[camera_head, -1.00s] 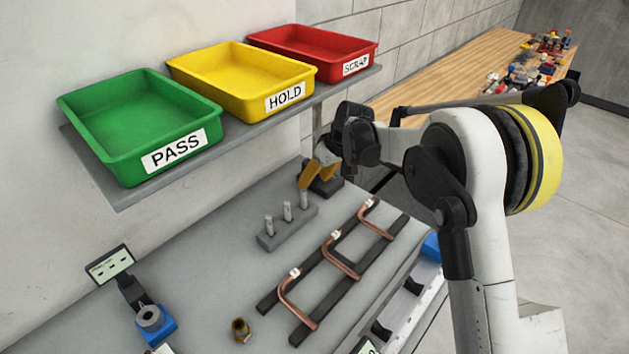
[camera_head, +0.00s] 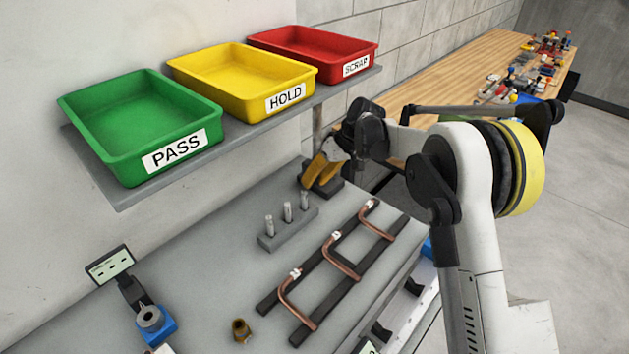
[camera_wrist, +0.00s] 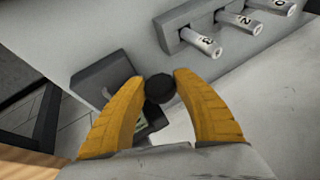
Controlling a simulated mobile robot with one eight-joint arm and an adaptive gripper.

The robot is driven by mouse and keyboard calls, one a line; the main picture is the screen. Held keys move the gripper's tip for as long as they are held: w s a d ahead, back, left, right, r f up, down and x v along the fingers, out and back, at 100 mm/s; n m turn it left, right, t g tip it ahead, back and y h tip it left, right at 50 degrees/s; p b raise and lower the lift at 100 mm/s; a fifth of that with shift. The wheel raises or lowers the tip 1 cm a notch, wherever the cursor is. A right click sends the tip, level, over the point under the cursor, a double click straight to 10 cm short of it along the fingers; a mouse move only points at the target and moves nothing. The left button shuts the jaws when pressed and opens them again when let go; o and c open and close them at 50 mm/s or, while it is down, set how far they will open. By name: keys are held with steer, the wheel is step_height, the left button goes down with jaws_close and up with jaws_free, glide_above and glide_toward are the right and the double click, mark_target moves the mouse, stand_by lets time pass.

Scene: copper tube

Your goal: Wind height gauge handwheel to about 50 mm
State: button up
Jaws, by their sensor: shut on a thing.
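The height gauge (camera_head: 333,190) stands at the far end of the grey bench, its dark base partly covered by my gripper. Its thin upright post (camera_head: 318,125) rises behind the fingers. In the wrist view its dark grey base (camera_wrist: 97,77) lies beyond the left finger, and a small display shows partly between the fingers, too small to read. My gripper (camera_head: 312,180) has yellow fingers. In the wrist view my gripper (camera_wrist: 160,90) is shut on the round black handwheel (camera_wrist: 160,87), held between the two fingertips.
A grey block (camera_head: 288,228) with several numbered pins stands near the gauge. Bent copper tubes lie on a dark rack (camera_head: 330,300). Green, yellow and red trays (camera_head: 240,75) sit on a shelf above. A brass fitting (camera_head: 241,330) and a blue-based device (camera_head: 155,322) are nearer.

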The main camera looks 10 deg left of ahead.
steer(key=shift+f+m+g+y+b, duration=0.1)
steer(key=shift+m+g+y+b, duration=0.3)
steer(key=shift+g+y, duration=0.75)
steer(key=shift+g, duration=0.45)
steer(key=o, duration=1.1)
steer(key=shift+o, duration=0.2)
steer(key=shift+t+h, duration=0.25)
steer(key=shift+t, duration=0.05)
